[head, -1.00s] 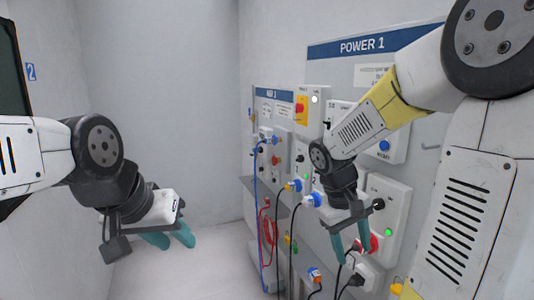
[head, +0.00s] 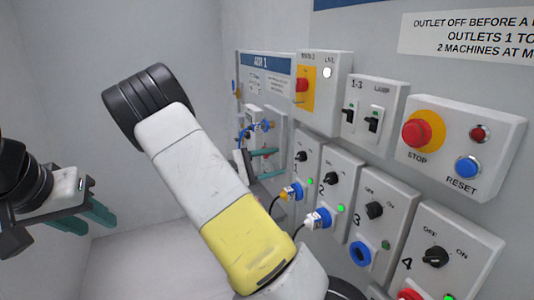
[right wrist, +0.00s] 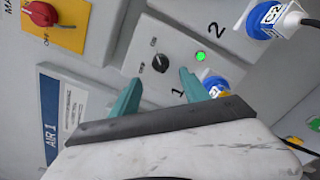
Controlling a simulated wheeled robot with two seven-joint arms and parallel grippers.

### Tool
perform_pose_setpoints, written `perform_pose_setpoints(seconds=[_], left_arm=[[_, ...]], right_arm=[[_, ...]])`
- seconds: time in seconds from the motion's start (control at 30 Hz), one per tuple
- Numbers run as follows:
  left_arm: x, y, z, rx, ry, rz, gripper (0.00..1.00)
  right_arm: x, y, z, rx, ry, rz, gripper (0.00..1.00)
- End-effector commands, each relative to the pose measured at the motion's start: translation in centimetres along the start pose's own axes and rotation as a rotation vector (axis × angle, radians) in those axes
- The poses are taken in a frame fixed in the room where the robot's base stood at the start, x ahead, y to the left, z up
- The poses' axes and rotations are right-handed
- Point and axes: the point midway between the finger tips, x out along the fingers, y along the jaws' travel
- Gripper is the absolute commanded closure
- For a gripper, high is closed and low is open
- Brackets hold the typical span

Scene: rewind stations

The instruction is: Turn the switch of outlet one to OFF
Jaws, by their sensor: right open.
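Outlet one (head: 307,170) is a light grey wall box with a black rotary switch (head: 301,156), a lit green lamp and a blue plug (head: 291,192) at its base. In the right wrist view the switch (right wrist: 160,63) faces the camera, with OFF and ON marks beside it; I cannot tell which mark it points to. My right gripper (head: 278,163) is open, its teal fingers just left of the box. In the right wrist view the gripper (right wrist: 159,77) has its fingertips either side of the switch, apart from it. My left gripper (head: 88,220) is open and empty, far left.
Outlet two (head: 338,175), outlet three (head: 385,205) and outlet four (head: 460,255) stand close beside it. A red main switch (head: 302,85), lamp switches (head: 372,120) and a red stop button (head: 416,134) are above. Cables hang from the plugs. The left side is free.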

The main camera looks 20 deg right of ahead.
Motion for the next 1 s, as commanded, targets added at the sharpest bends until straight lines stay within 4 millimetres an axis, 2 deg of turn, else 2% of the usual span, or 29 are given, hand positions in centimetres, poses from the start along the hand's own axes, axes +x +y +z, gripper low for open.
perform_pose_setpoints(seconds=[0.4,0.6,0.83,0.87,1.0], left_arm=[[0.0,0.0,0.0,0.000,0.000,0.000,0.64],[0.0,0.0,0.0,0.000,0.000,0.000,0.64],[0.0,0.0,0.0,0.000,0.000,0.000,0.64],[0.0,0.0,0.0,0.000,0.000,0.000,0.64],[0.0,0.0,0.0,0.000,0.000,0.000,0.64]], right_arm=[[6.2,-0.1,0.1,0.000,-0.003,-0.004,0.46],[7.5,-0.1,0.0,-0.001,0.000,-0.004,0.46],[7.5,-0.1,0.0,-0.001,0.000,-0.004,0.46],[7.5,-0.1,0.0,-0.001,0.000,-0.004,0.50],[7.5,-0.1,0.0,0.000,0.000,-0.004,0.78]])
